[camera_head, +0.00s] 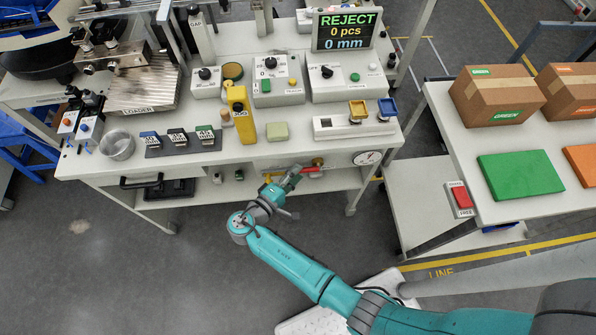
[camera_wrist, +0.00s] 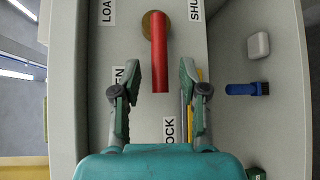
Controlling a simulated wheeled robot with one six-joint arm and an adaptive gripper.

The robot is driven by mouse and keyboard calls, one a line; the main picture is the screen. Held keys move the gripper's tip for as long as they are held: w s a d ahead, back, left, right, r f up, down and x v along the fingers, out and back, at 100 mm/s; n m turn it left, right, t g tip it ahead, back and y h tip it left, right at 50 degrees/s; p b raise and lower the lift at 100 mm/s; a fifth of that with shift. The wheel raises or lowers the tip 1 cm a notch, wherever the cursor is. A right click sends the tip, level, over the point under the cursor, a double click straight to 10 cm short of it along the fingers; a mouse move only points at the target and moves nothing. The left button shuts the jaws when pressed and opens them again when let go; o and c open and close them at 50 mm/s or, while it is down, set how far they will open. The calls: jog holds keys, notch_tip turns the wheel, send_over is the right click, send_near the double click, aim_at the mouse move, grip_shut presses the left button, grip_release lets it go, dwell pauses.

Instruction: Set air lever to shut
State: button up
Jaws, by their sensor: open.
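The air lever is a red bar on a round brass pivot. It shows on the lower front of the bench in the head view (camera_head: 308,169) and at the top middle of the wrist view (camera_wrist: 160,55). In the wrist view it hangs from the pivot toward my gripper (camera_wrist: 154,80), whose two fingers stand open on either side of its free end, apart from it. A partly cut label reading "SHU" (camera_wrist: 196,8) is right of the pivot; one ending "EN" (camera_wrist: 119,76) is partly behind the left finger. In the head view my gripper (camera_head: 289,181) is just left of the lever.
A pressure gauge (camera_head: 367,157) sits right of the lever. In the wrist view, a blue part (camera_wrist: 245,89) and a white block (camera_wrist: 257,46) lie to the right. The bench top (camera_head: 330,148) above holds control boxes. A side table (camera_head: 520,207) with boxes stands at right.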

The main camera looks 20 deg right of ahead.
jog(key=shift+x, duration=0.75)
grip_shut()
jog(key=shift+d+f, duration=0.1)
